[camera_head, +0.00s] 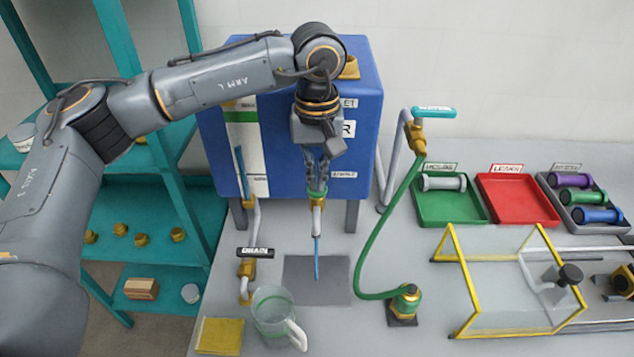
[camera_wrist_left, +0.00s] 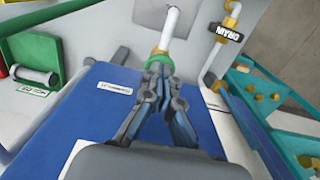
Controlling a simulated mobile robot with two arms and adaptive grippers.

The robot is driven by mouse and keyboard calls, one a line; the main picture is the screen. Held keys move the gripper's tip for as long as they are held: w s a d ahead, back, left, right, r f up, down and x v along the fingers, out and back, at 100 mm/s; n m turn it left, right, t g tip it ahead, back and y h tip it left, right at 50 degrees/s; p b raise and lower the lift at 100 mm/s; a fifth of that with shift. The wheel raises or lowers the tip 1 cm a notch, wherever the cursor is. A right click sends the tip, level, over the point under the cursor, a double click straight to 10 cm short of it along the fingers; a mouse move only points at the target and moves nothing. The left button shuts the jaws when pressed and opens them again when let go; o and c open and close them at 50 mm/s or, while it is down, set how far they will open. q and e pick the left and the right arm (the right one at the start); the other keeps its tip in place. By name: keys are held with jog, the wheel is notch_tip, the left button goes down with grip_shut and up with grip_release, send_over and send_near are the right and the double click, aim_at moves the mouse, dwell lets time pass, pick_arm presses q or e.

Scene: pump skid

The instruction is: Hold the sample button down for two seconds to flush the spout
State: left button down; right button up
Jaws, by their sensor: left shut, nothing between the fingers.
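My left gripper (camera_head: 317,180) is shut and points down in front of the blue tank (camera_head: 222,150). Its fingertips are at the green sample button (camera_head: 317,194) on top of the spout and seem to touch it. In the left wrist view the shut fingers (camera_wrist_left: 158,72) meet the green button (camera_wrist_left: 158,57), partly hidden by them. The white spout (camera_head: 317,222) hangs down, and it also shows in the left wrist view (camera_wrist_left: 171,28). A thin blue stream (camera_head: 317,258) runs from its tip to the grey plate (camera_head: 300,285). My right gripper is not in view.
A clear jug (camera_head: 272,312) stands left of the plate, below the drain valve (camera_head: 247,268). A green hose (camera_head: 378,225) rises on the right. Green (camera_head: 430,210) and red (camera_head: 518,203) trays and a yellow-framed guard (camera_head: 465,285) lie farther right.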

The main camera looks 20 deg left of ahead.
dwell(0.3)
pick_arm(q)
jog(key=shift+r+p, duration=0.7)
jog(key=shift+r, duration=0.55)
notch_tip(320, 180, up, 5)
jog(key=p, duration=0.2)
jog(key=shift+p, duration=0.4)
jog(key=shift+f, duration=0.1)
